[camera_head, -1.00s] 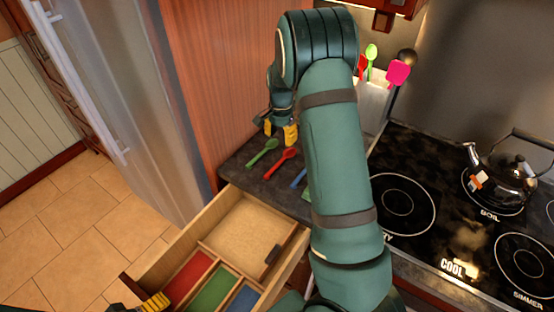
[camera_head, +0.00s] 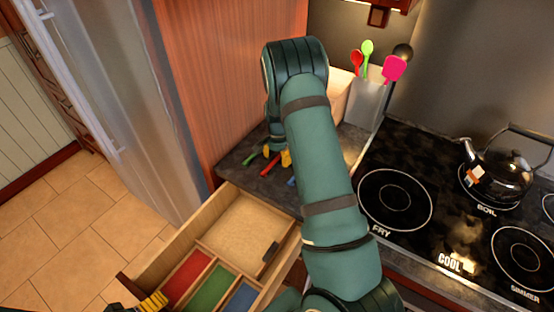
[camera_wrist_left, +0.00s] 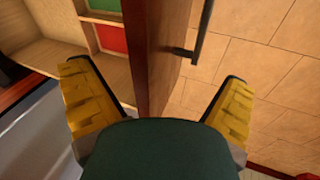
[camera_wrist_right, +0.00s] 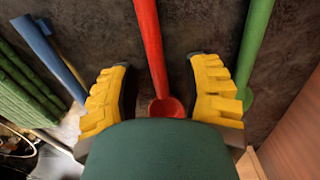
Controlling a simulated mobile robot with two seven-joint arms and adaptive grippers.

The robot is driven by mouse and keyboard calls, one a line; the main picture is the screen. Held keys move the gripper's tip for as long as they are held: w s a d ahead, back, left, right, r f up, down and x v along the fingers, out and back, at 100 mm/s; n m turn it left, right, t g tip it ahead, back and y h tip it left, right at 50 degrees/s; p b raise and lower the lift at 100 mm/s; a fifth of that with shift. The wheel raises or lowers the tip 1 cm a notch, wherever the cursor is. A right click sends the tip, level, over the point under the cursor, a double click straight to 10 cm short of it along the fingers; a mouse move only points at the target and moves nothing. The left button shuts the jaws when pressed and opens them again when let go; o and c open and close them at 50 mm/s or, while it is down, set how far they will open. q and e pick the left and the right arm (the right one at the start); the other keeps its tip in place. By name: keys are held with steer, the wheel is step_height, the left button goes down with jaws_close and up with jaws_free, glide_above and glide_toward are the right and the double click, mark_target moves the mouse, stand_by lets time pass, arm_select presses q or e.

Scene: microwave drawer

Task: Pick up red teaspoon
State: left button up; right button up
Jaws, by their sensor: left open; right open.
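The red teaspoon (camera_wrist_right: 150,45) lies on the dark counter (camera_head: 245,165). In the right wrist view its handle runs up between the fingers and its bowl (camera_wrist_right: 166,106) shows just above my wrist housing. My right gripper (camera_wrist_right: 165,85) is open, with one yellow finger on each side of the spoon, apart from it.
A green spoon (camera_wrist_right: 252,50) and a blue spoon (camera_wrist_right: 50,55) lie on either side of the red one. The open drawer (camera_head: 190,228) has red, green and blue compartments. A utensil holder (camera_head: 366,103) and the stove (camera_head: 430,185) are at the right.

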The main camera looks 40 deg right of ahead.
mark_target(278, 157)
steer(key=shift+o, duration=0.2)
jaws_close()
step_height(278, 157, up, 10)
stand_by(0.6)
